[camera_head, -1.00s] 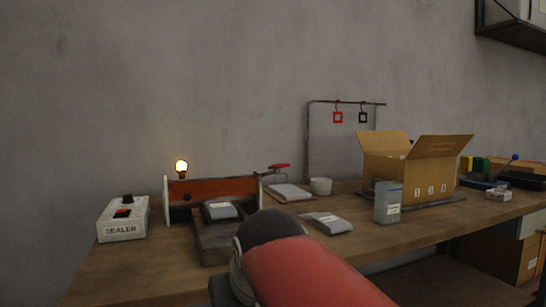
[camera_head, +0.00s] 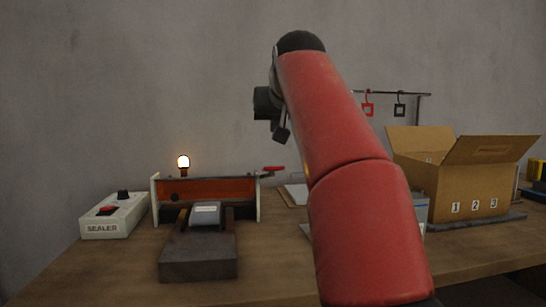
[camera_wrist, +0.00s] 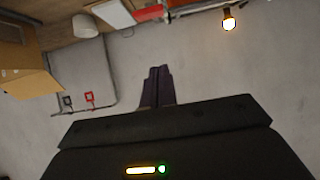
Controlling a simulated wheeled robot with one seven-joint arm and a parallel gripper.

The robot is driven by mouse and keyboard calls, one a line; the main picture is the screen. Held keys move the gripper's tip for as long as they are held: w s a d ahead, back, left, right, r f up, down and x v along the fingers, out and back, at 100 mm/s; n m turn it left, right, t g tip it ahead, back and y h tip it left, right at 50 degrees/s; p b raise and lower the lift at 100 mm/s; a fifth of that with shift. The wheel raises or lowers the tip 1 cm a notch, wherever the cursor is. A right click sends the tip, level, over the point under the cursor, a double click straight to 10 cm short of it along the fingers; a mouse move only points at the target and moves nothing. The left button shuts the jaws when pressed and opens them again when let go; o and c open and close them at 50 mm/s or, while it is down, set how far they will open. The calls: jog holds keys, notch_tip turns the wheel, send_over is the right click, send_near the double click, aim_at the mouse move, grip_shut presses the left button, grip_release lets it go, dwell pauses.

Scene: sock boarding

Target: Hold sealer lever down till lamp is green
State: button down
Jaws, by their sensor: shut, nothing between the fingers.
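The sealer (camera_head: 208,188) stands on the bench with its long orange-red bar between two pale end plates. Its lever (camera_head: 273,169) has a red handle and sticks out at the right end. The lamp (camera_head: 183,162) above the bar glows warm yellow-white, not green; it also shows in the wrist view (camera_wrist: 229,22). A grey pouch (camera_head: 205,213) lies at the front of the sealer. My gripper (camera_wrist: 160,70) is shut and empty, facing the wall in the wrist view. In the head view it is mostly hidden behind my arm, above and apart from the lever.
A white SEALER control box (camera_head: 112,217) with a red switch stands at the left. An open carton (camera_head: 470,190) stands at the right. A rack (camera_head: 400,94) with red and black tags stands behind, partly hidden by my arm.

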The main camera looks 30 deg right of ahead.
dwell(0.3)
jog(key=x, duration=1)
jog(key=shift+f, duration=0.1)
jog(key=f+b, duration=0.2)
jog(key=shift+s+a+f, duration=0.15)
jog(key=shift+s+f, duration=0.2)
jog(key=shift+s, duration=0.05)
jog(key=shift+s+f+b, duration=0.15)
jog(key=shift+f+b, duration=0.2)
jog(key=shift+f, duration=0.2)
